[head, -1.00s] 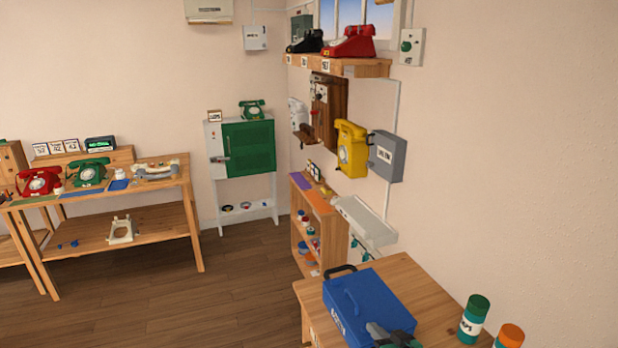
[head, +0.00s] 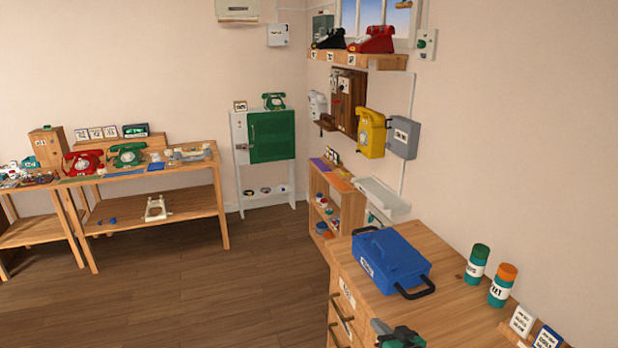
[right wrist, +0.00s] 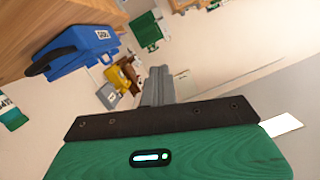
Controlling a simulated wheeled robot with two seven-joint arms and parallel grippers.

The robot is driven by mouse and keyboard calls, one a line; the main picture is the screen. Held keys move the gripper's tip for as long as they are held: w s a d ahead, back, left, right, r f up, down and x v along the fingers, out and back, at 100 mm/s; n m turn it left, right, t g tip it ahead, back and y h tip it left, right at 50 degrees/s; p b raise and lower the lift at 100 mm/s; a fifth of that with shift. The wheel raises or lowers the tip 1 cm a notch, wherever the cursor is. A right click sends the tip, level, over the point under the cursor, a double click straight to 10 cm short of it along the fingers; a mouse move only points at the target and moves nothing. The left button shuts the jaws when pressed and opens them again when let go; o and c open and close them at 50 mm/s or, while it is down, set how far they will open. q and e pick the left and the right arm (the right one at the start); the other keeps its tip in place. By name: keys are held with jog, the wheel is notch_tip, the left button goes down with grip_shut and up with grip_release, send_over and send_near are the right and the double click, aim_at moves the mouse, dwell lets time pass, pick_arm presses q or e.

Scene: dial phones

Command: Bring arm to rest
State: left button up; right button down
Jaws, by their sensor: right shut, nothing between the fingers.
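My right gripper (head: 396,336) is low in the head view, beside the near edge of the wooden drawer cabinet, and only part of it shows. In the right wrist view its grey fingers (right wrist: 158,86) are shut together with nothing between them. A blue toolbox (head: 392,262) with black handles lies on the cabinet top, apart from the gripper. The toolbox also shows in the right wrist view (right wrist: 82,48), at the upper left. My left gripper is in neither view.
The drawer cabinet (head: 455,292) also bears a green-capped jar (head: 477,264), an orange-capped jar (head: 502,286) and small cards at right. A low shelf (head: 350,212) stands behind it. A workbench (head: 190,205) with phones stands at left. The wooden floor (head: 220,290) between is clear.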

jog(key=s+d+f+g+h, duration=0.2)
jog(key=s+f, duration=0.3)
jog(key=f, duration=0.6)
jog(key=s+d+f+g+h, duration=0.1)
jog(key=s+d+f+g, duration=0.3)
jog(key=f, duration=0.8)
jog(key=s+d+f+t+h, duration=0.1)
jog(key=s+f+h, duration=0.1)
jog(key=s+f, duration=0.65)
jog(key=s+d+f+g, duration=0.2)
jog(key=s+f+g, duration=0.3)
jog(key=s+f, duration=1.3)
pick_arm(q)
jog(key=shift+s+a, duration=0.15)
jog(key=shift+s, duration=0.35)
pick_arm(e)
jog(key=s+f+g, duration=0.1)
jog(key=s+f, duration=0.2)
jog(key=s, duration=0.7)
jog(key=s+f+n+g+h, duration=0.1)
jog(key=s+f+g, duration=0.1)
jog(key=s, duration=0.9)
jog(key=shift+s+a+f, duration=0.15)
jog(key=shift+f, duration=0.55)
jog(key=c, duration=2.2)
grip_release()
